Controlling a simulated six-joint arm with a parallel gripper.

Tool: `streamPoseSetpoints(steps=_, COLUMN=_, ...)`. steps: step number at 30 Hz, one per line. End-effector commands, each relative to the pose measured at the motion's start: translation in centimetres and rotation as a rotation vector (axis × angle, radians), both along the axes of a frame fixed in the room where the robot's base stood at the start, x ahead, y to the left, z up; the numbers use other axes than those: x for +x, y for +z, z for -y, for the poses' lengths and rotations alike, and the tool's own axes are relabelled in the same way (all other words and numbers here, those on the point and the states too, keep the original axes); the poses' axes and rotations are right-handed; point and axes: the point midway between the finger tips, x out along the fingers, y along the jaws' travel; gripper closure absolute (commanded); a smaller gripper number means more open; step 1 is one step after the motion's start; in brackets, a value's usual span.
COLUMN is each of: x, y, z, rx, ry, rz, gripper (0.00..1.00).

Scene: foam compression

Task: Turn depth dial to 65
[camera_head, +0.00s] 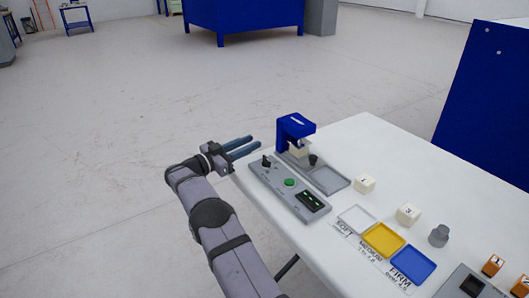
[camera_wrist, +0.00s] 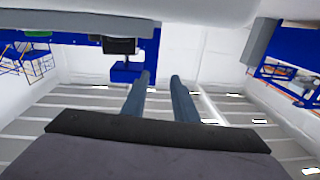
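A grey control panel (camera_head: 275,187) lies along the left edge of the white table. It has a black knob-like dial (camera_head: 266,161) at its far end, a green button (camera_head: 290,182) and a dark display (camera_head: 311,200); the reading is too small to make out. A blue press (camera_head: 294,130) stands behind the panel. My gripper (camera_head: 254,143) is beside the table's far left corner, near the dial but apart from it. In the wrist view my gripper (camera_wrist: 161,76) shows two fingers apart with nothing between them. A blue and black object (camera_wrist: 122,47) appears near the left finger there.
The white table (camera_head: 370,150) holds a grey tray (camera_head: 328,181), white cubes (camera_head: 365,184) (camera_head: 408,214), a grey cylinder (camera_head: 438,236), and white, yellow (camera_head: 383,240) and blue (camera_head: 413,264) trays. Orange blocks (camera_head: 493,264) lie at the right. The floor left of the table is clear.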

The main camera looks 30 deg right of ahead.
Motion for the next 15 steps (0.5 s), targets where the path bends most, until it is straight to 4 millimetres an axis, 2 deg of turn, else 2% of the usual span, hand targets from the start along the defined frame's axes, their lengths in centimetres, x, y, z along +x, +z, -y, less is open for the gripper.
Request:
streamPoseSetpoints(steps=1, x=1.2, y=2.4, z=1.3, rx=-0.006, ry=0.06, rz=0.004, gripper=0.73)
streamPoseSetpoints(steps=6, x=6.5, y=7.2, z=4.3, rx=-0.007, ry=0.338, rz=-0.025, gripper=0.73)
streamPoseSetpoints(steps=10, x=9.6, y=9.4, z=5.3, rx=0.028, ry=0.554, rz=-0.091, gripper=0.73)
streamPoseSetpoints(steps=12, x=10.6, y=9.9, z=5.5, rx=0.063, ry=0.663, rz=-0.142, gripper=0.73)
streamPoseSetpoints(steps=15, x=11.1, y=10.1, z=5.4, rx=0.131, ry=0.806, rz=-0.229, gripper=0.73)
